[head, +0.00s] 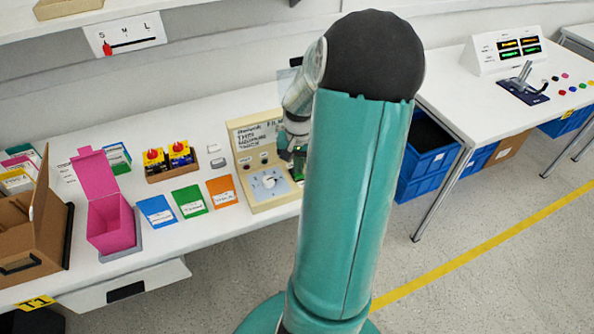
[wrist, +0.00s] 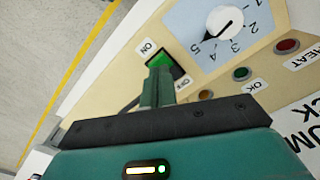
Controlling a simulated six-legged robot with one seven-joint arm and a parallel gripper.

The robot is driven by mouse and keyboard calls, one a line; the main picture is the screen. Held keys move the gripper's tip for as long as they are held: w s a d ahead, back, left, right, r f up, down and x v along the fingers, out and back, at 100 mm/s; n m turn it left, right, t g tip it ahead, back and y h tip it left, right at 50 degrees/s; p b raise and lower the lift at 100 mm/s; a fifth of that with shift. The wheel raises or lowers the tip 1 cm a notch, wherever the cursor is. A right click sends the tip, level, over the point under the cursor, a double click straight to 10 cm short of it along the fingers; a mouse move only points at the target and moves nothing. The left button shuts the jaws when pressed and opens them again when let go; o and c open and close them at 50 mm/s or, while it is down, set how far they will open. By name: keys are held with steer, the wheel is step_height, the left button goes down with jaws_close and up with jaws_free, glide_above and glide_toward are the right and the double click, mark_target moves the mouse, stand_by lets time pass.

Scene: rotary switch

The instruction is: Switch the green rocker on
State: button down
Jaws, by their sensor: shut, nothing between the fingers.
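The green rocker (wrist: 161,60) sits in a dark frame on the beige panel in the wrist view, with an ON label (wrist: 147,47) beside one end and an OFF label (wrist: 182,82) by the other. My gripper (wrist: 159,73) is shut with nothing in it. Its fingertips overlap the near part of the rocker in the picture and hide some of it. I cannot tell whether they touch it. In the head view the beige switch box (head: 256,198) stands on the table. My gripper (head: 287,155) is partly hidden there behind my arm, which also hides the rocker.
A white rotary knob (wrist: 224,22) on a blue numbered dial is beside the rocker. A green lamp (wrist: 240,73) and a red lamp (wrist: 287,46) are on the panel. Coloured cards (head: 190,201) and a pink box (head: 109,222) stand left of the switch box.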

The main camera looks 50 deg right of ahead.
steer(key=shift+f, duration=0.35)
stand_by(0.3)
step_height(320, 180, up, 7)
stand_by(0.9)
stand_by(0.4)
